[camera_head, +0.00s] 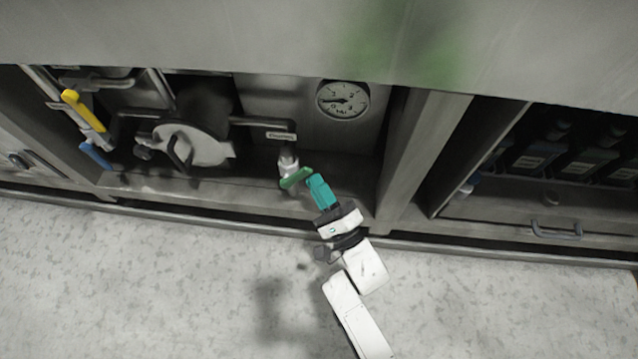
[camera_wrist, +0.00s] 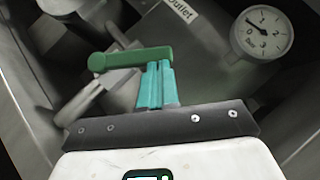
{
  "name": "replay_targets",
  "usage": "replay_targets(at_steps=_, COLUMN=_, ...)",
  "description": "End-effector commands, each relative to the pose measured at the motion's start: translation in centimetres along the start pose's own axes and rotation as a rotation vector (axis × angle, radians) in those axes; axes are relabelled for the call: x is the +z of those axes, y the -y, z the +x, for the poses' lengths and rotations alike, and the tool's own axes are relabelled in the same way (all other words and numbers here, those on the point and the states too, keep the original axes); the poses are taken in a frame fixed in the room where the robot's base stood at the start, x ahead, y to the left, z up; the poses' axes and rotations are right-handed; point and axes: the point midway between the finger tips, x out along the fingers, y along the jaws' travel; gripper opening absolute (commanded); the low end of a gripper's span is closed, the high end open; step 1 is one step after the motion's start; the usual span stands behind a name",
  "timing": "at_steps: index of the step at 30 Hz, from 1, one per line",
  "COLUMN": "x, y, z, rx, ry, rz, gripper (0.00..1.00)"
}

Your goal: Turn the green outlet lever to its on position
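The green outlet lever (camera_head: 296,178) sits on a metal valve (camera_head: 288,160) inside the open bay, below a small label. In the wrist view the lever (camera_wrist: 130,58) lies nearly level across the picture, its rounded pivot end at left. My gripper (camera_head: 317,181) has teal fingers and comes from the lower right. In the wrist view the fingers (camera_wrist: 157,66) are close together, with their tips at the lever's right end. They look shut beside the lever rather than around it; whether they touch it is hard to tell.
A round pressure gauge (camera_head: 343,100) is up and right of the lever. A yellow lever (camera_head: 84,110) and a blue handle (camera_head: 95,155) are at far left, near a round pale metal fitting (camera_head: 192,146). A bay at right holds dark bottles (camera_head: 585,155). The floor (camera_head: 150,290) in front is clear.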

Motion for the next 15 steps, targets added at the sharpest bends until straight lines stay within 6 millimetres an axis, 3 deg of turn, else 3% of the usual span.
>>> replay_targets(at_steps=15, x=1.4, y=1.4, z=1.5, rx=0.128, ry=0.000, rz=-0.130, gripper=0.00)
